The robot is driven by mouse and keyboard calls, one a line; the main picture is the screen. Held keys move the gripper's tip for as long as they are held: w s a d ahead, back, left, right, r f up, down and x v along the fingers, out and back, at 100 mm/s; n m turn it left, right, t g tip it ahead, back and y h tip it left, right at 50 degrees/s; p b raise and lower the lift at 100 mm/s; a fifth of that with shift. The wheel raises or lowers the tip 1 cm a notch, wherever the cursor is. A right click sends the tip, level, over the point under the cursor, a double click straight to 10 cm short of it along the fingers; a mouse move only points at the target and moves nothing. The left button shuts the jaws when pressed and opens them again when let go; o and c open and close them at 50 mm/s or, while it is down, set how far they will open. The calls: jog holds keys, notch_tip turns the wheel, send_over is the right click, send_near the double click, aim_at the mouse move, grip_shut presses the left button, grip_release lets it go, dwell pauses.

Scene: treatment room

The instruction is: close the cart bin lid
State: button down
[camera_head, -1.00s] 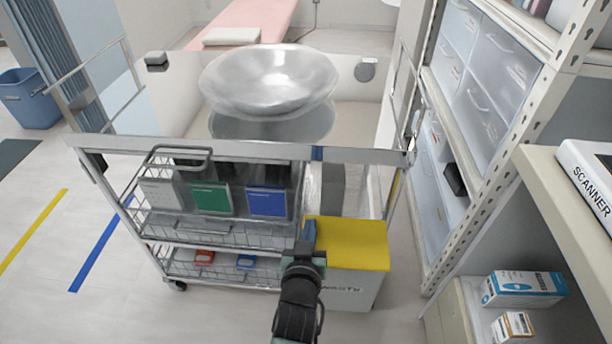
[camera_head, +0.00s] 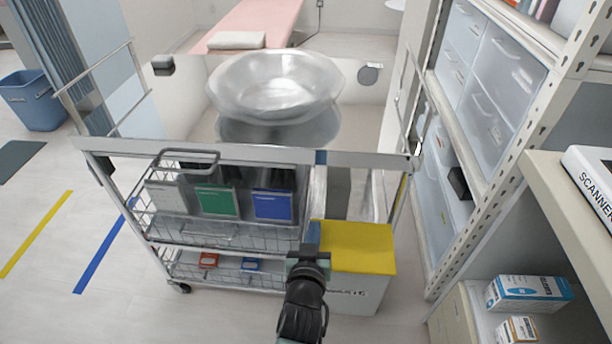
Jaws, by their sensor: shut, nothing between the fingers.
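The cart bin (camera_head: 357,294) is a white box with dark lettering on its front, at the lower right of the cart. Its yellow lid (camera_head: 355,247) lies over the top and looks flat or nearly flat; I cannot tell whether a small gap remains. My gripper (camera_head: 313,232) is at the lid's left edge, between the bin and the cart's wire baskets. Its fingers are shut and empty, seen from behind. I cannot tell whether they touch the lid.
The cart's top rail (camera_head: 250,153) runs above the bin, with metal bowls (camera_head: 275,85) behind it. Wire baskets (camera_head: 225,236) hold grey, green and blue-fronted containers. A shelving rack (camera_head: 490,170) stands close on the right. Floor at left is open.

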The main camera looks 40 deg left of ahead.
notch_tip(320, 180, up, 3)
jog(key=shift+a+f+p, duration=0.1)
jog(key=shift+f+p, duration=0.1)
jog(key=shift+p, duration=0.45)
jog(key=v, duration=1)
jog(key=shift+s+a, duration=0.25)
jog(key=shift+f, duration=0.15)
jog(key=w+d+r+m+t+h, duration=0.1)
jog(key=w+d+r+t, duration=0.25)
jog(key=r, duration=0.75)
jog(key=w+d+r+m+t, duration=0.1)
jog(key=w+d+r+t, duration=0.2)
jog(key=r, duration=0.9)
jog(key=w+d+r+m+t+h, duration=0.1)
jog(key=w+d+r+t, duration=0.3)
jog(key=r, duration=0.7)
jog(key=s+d+r+m+t+h, duration=0.15)
jog(key=s+d+r, duration=0.25)
jog(key=r, duration=0.4)
jog(key=s+d+r+m+t+h, duration=0.1)
jog(key=s+d+r+m+h, duration=0.2)
jog(key=r, duration=0.5)
jog(key=s+d+r+t+h, duration=0.2)
jog(key=s+d+r, duration=0.35)
jog(key=r, duration=0.25)
notch_tip(320, 180, up, 21)
jog(key=p, duration=2.2)
jog(key=shift+w, duration=0.3)
jog(key=shift+f, duration=0.15)
